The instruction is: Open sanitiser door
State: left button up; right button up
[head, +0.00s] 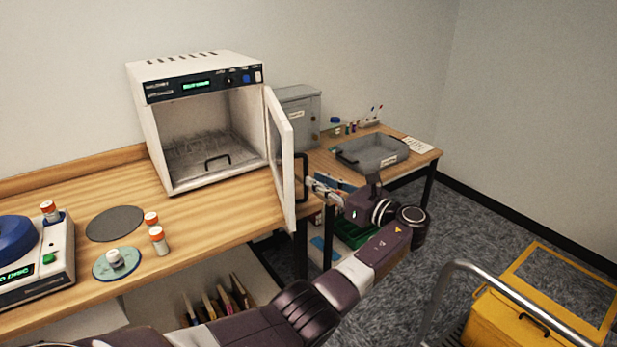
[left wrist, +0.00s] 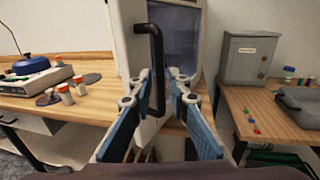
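The sanitiser (head: 160,130) is a white cabinet with a lit display, standing on the wooden bench. Its door (head: 283,150) stands wide open, swung out to the right, with the wire rack inside exposed. The black door handle (head: 302,177) is on the door's outer face; it also shows in the left wrist view (left wrist: 157,70). My left gripper (head: 318,186) is beside the handle. In the left wrist view its fingers (left wrist: 158,82) are apart, with the handle's bar between them; I cannot tell whether either touches it. My right gripper is not in view.
Orange-capped jars (head: 158,240) and a device with a blue top (head: 30,262) stand on the bench at left. A grey cabinet (head: 298,108) and a grey tray (head: 372,152) are on the right table. A yellow bin (head: 510,318) stands on the floor.

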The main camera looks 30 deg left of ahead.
pick_arm(q)
jog(key=s+d, duration=0.1)
jog(key=d, duration=0.6)
jog(key=shift+s+d, duration=0.2)
jog(key=shift+d, duration=0.1)
